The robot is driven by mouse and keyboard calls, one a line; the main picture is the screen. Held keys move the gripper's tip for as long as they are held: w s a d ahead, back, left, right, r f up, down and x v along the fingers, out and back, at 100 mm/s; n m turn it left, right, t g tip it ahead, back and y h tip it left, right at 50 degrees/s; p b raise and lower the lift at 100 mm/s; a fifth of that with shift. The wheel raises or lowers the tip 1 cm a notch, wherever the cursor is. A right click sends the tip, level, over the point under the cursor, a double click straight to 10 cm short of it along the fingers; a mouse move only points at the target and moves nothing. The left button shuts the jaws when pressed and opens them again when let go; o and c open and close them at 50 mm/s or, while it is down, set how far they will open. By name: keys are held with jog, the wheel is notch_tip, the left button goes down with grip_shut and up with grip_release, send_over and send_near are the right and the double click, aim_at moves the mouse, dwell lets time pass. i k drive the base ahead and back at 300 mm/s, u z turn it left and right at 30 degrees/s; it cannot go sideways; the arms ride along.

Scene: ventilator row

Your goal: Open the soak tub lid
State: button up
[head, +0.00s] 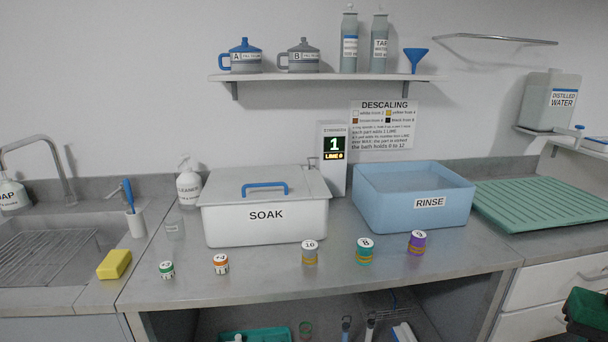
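The soak tub (266,222) is a white box labelled SOAK, standing on the steel counter left of centre. Its grey-white lid (225,187) lies flat on top and looks closed. A blue bar handle (264,187) is on the lid. What is inside the tub is hidden. I cannot make out my gripper in the head view, and nothing touches the lid or the handle.
A display unit (333,160) stands close behind the tub's right end, with the blue rinse tub (412,200) beyond. Several small labelled pots, including a grey one (309,253), line the front. A shelf (320,77) hangs above. A dark green-black thing (588,312) is cut off lower right.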

aim_at(244, 185)
jog(key=z, duration=2.05)
jog(key=k, duration=0.7)
jog(key=u, duration=2.45)
jog(key=i, duration=1)
jog(key=z, duration=0.05)
